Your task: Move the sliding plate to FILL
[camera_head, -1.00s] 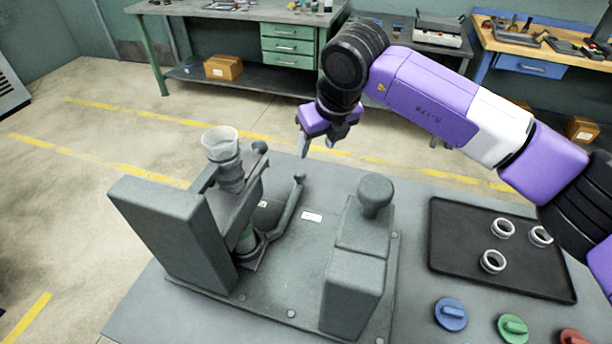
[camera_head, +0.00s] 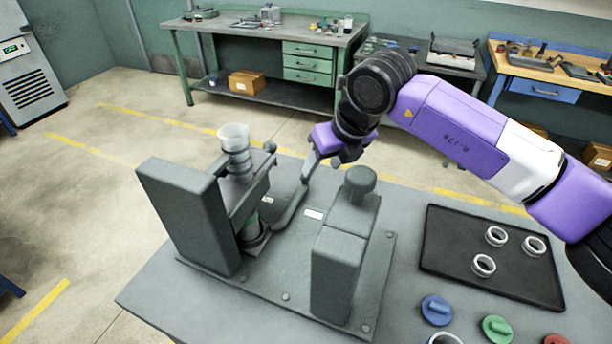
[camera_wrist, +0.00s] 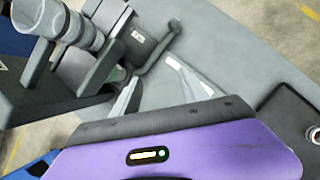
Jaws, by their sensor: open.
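The grey grinder (camera_head: 192,225) stands on the table, with a ringed, pale-topped hopper (camera_head: 236,150). A grey plate-like part (camera_head: 252,196) lies under the hopper; a round knob (camera_head: 270,147) shows beside it. I cannot tell for sure which part is the sliding plate, and no FILL lettering is readable. A bent lever (camera_head: 291,207) rises from the base to the right. My gripper (camera_head: 322,166) is open and empty behind it, with the left finger close to the lever's top; contact is unclear. The wrist view shows both fingers (camera_wrist: 158,90), the lever (camera_wrist: 156,50) and hopper (camera_wrist: 72,27).
A grey block with a round knob (camera_head: 360,180) stands right of the lever. A black tray (camera_head: 450,258) with white rings lies further right. Blue (camera_head: 437,310) and green (camera_head: 497,328) knobbed pieces sit near the front. Workbenches stand behind.

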